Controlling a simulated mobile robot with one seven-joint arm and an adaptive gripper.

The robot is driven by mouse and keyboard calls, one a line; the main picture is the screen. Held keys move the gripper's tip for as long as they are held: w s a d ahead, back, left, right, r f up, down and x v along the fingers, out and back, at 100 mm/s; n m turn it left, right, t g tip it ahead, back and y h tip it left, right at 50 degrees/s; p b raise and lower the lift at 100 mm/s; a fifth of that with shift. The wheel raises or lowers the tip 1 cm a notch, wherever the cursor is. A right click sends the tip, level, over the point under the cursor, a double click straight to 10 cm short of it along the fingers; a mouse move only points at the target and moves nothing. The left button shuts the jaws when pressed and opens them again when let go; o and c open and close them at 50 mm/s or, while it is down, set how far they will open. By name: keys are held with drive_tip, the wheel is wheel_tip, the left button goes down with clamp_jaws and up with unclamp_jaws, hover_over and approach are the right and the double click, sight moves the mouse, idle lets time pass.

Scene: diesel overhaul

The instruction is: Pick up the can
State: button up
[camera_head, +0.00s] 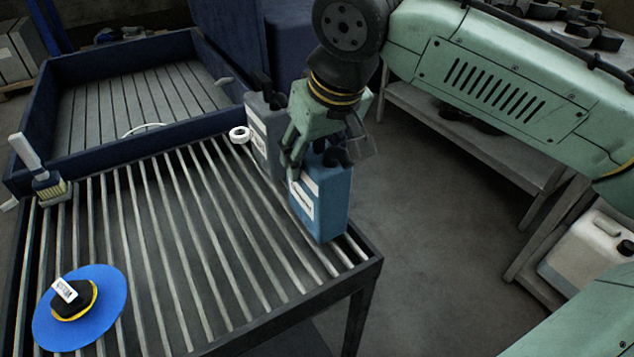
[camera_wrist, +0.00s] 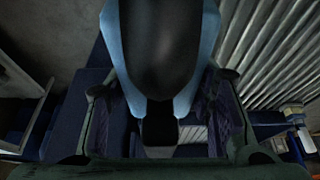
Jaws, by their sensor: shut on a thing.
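A blue can (camera_head: 321,200) with a white label and a dark cap stands upright at the right edge of the slatted table (camera_head: 362,262). My gripper (camera_head: 318,150) is over its top from above and shut on it. In the wrist view the blue can (camera_wrist: 202,50) fills the upper middle, with my gripper's fingers (camera_wrist: 160,115) on either side. The exact contact is partly hidden. I cannot tell whether the can's base touches the slats.
A grey can (camera_head: 262,135) stands just left behind the blue one. A white tape roll (camera_head: 239,134), a brush (camera_head: 45,178) and a blue disc (camera_head: 110,290) lie on the table. A blue-walled tray (camera_head: 130,58) is behind. A white jug (camera_head: 590,250) sits low at right.

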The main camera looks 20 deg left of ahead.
drive_tip(key=c, duration=0.6)
drive_tip(key=shift+r, duration=0.1)
drive_tip(key=shift+c, duration=0.2)
wheel_tip(320, 180, up, 10)
drive_tip(key=shift+b, duration=0.45)
drive_tip(key=o, duration=1)
clamp_jaws()
